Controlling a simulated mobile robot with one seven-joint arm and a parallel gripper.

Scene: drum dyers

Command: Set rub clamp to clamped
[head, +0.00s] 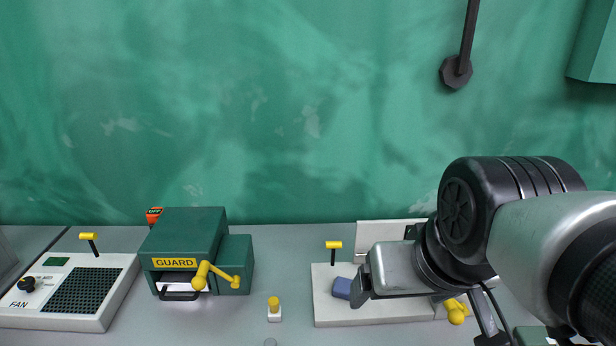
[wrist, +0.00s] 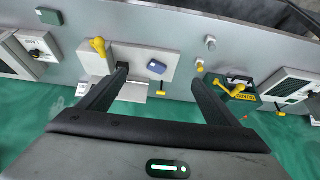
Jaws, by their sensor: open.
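A white device base (head: 375,312) stands on the bench, partly behind my arm. On it are a blue block (head: 342,288) and an upright yellow-topped T-handle (head: 334,245); a yellow knobbed lever (head: 456,311) shows at its right side. No label names the rub clamp, so I cannot tell which part it is. In the wrist view the yellow lever (wrist: 98,46), blue block (wrist: 157,67) and T-handle (wrist: 161,93) also show. My gripper (wrist: 159,75) is open and empty, its fingers either side of the blue block in that view. I cannot tell its height above it.
Left of the device stand a small yellow-topped post (head: 274,305), a green GUARD box (head: 190,235) with a yellow crank, and a white FAN panel (head: 70,315) with a T-handle. A green wall (head: 250,120) closes the back. Bare bench lies between the post and device.

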